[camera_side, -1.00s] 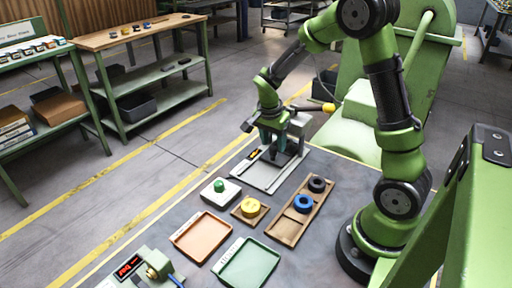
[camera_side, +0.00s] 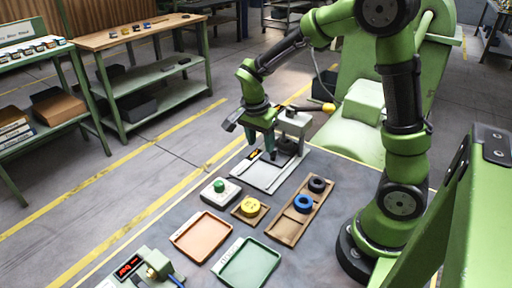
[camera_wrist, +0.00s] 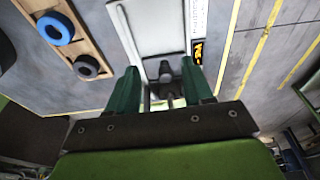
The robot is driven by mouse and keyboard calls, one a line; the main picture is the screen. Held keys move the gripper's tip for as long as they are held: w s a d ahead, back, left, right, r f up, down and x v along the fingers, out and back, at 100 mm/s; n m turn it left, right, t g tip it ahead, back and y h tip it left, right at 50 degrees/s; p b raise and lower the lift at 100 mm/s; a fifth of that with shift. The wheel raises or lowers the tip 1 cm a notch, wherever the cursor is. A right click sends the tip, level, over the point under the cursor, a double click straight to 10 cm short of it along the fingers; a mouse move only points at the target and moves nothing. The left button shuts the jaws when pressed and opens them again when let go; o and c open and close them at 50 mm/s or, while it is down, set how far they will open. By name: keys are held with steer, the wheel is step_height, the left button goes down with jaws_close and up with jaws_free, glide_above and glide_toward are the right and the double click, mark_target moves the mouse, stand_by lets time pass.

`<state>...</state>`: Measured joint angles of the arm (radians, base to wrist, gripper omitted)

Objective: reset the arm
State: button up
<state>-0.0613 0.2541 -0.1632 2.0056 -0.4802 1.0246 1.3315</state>
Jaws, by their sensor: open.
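My gripper (camera_side: 262,154) hangs above the grey-white press-like station (camera_side: 270,172) at the back of the table, its fingers pointing down. In the wrist view my gripper (camera_wrist: 162,84) shows two green fingers spread apart with nothing held between them. The station's plate (camera_wrist: 158,22) and a dark grey part of it show beyond and between the fingers. My gripper appears clear of the station, though the exact gap is hard to tell.
A wooden tray (camera_side: 286,226) holds a blue ring (camera_side: 303,203) and a black ring (camera_side: 318,184). Nearby are a yellow piece (camera_side: 250,207), a green-button box (camera_side: 219,187), an orange tray (camera_side: 203,236), a green tray (camera_side: 247,265) and a red-display device (camera_side: 130,266).

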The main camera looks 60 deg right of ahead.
steer(key=shift+a+r, duration=0.1)
stand_by(0.3)
steer(key=s+a+r+n+t+y, duration=0.4)
steer(key=s+a+r+n+t, duration=0.3)
steer(key=s+a+r+n, duration=0.3)
step_height(320, 180, up, 4)
steer(key=s+n, duration=0.2)
steer(key=n, duration=0.2)
steer(key=shift+s+f, duration=0.2)
steer(key=shift+f, duration=0.05)
